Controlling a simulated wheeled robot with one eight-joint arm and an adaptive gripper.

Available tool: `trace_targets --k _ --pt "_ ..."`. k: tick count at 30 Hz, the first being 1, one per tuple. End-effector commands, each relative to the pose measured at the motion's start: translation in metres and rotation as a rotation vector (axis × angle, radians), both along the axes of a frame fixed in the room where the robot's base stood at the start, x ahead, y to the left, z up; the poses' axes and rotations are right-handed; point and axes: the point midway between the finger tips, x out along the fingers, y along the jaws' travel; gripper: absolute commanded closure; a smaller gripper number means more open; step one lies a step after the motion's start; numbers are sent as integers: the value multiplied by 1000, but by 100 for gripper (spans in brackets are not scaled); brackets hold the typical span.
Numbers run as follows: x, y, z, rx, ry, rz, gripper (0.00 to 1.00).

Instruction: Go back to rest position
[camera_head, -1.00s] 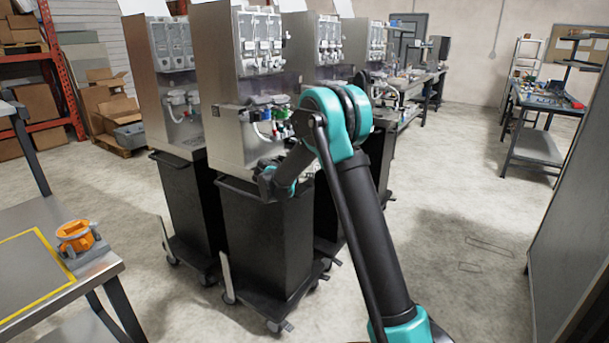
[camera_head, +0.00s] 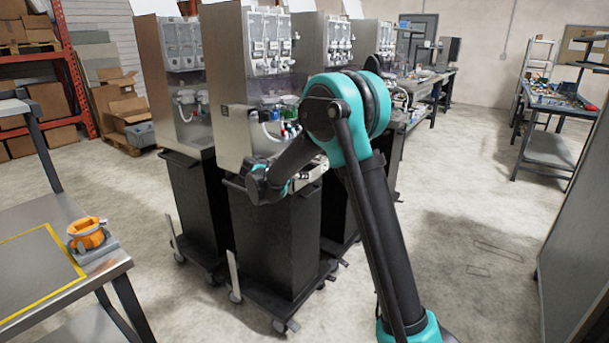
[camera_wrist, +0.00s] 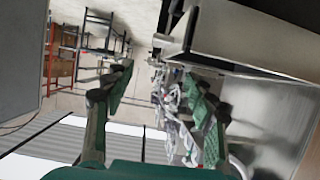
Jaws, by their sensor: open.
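My gripper (camera_wrist: 160,88) is open in the wrist view, with its two green-padded fingers apart and nothing held between them. In the head view my arm bends in front of the dispenser row, and most of the gripper is hidden behind or beyond the arm. The nearest dispenser (camera_head: 231,100) is a tall metal cabinet on a black wheeled cart (camera_head: 270,240). My wrist is in front of this cart's upper part; I cannot tell the exact gap. In the wrist view dispenser fittings (camera_wrist: 172,90) show beyond and between the fingers.
Another dispenser (camera_head: 180,90) stands to the left, with more behind. A table (camera_head: 60,215) with an orange part on a grey base (camera_head: 87,238) is at the left. A grey panel (camera_head: 580,200) stands close at the right. Open floor (camera_head: 455,240) lies right of my arm.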

Motion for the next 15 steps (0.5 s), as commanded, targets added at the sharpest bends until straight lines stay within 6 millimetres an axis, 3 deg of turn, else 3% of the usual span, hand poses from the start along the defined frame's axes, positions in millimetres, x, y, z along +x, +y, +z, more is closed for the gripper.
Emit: trace_targets --k 5,8,11,15 --pt "-12 7 6 0 3 1 44" --pt "-20 -6 6 -2 34 -3 44" --pt "-37 -38 1 -4 115 -2 44" --pt "-81 -99 -13 6 284 22 44"
